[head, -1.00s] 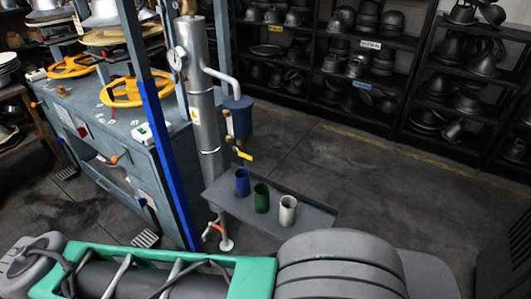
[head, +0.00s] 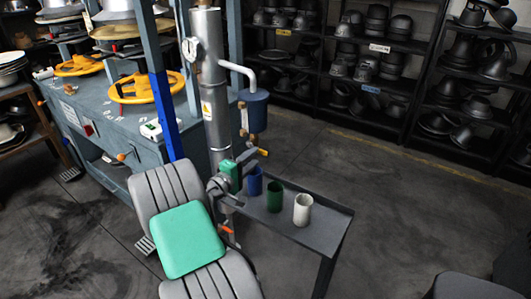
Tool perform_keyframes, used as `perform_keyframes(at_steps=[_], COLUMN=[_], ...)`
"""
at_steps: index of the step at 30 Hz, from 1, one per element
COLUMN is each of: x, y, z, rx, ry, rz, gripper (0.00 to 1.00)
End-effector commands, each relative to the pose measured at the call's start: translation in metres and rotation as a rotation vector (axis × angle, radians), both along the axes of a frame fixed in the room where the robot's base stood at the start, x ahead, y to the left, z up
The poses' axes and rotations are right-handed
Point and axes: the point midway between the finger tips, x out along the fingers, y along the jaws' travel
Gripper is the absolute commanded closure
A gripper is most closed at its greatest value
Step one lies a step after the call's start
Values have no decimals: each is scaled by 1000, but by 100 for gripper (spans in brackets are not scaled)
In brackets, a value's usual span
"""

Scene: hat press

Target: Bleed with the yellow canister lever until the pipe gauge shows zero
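The silver pipe (head: 213,100) stands upright in the middle, with a round white gauge (head: 190,49) near its top. The gauge is too small to read. A blue canister (head: 255,112) hangs beside the pipe, joined by a bent tube. The tip of its yellow lever (head: 263,152) shows just below the canister. My gripper (head: 248,156) is at the end of my arm, close under the canister and beside the lever. Its fingers are small and partly hidden, so I cannot tell whether they touch the lever.
A grey side table (head: 322,232) holds a blue cup (head: 254,183), a green cup (head: 275,198) and a white cup (head: 302,210), below and right of my gripper. An orange handle (head: 227,229) is low on the pipe. The press bench (head: 110,125) is left. Open floor lies right.

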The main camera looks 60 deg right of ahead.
Motion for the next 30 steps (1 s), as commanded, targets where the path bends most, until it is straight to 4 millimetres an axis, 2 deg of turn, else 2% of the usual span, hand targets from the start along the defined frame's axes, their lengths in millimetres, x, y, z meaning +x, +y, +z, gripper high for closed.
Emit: perform_keyframes(at_steps=[9, 13, 22, 30], x=[-11, -13, -13, -13], y=[-54, -71, -76, -76], z=[4, 3, 3, 3], rx=[-12, -9, -10, -9], ry=[8, 8, 7, 7], rz=[-6, -3, -1, 0], gripper=[62, 62, 62, 83])
